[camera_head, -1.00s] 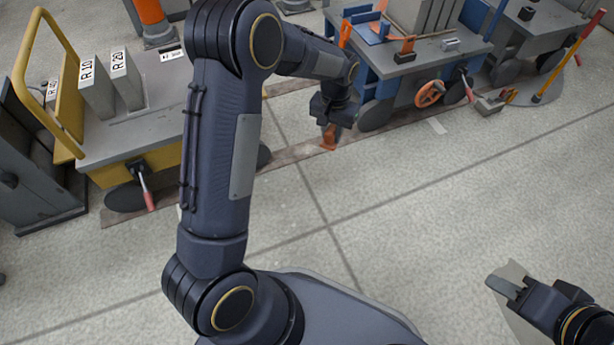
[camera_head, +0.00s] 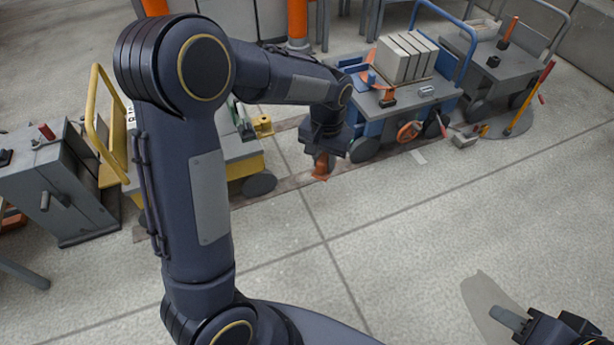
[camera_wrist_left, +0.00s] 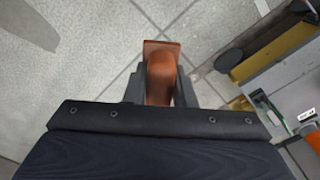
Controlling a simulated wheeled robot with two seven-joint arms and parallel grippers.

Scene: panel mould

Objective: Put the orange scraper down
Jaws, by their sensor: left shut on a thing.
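The orange scraper (camera_head: 321,170) hangs from my left gripper (camera_head: 323,157), above the floor between the two carts. In the left wrist view the scraper (camera_wrist_left: 160,68) shows between the two dark fingers of the left gripper (camera_wrist_left: 160,82), which is shut on it. Its flat end points away from the wrist. Its other end is hidden by the gripper. My right gripper (camera_head: 508,318) is low at the right, over bare floor, with nothing seen in it. Its finger gap cannot be made out.
A blue cart (camera_head: 432,97) with grey panels and small tools stands right of the scraper. A yellow cart (camera_head: 245,165) stands left, partly behind my left arm. A grey stand (camera_head: 60,185) is at far left. A red-and-yellow pole (camera_head: 528,100) leans at right. The front floor is clear.

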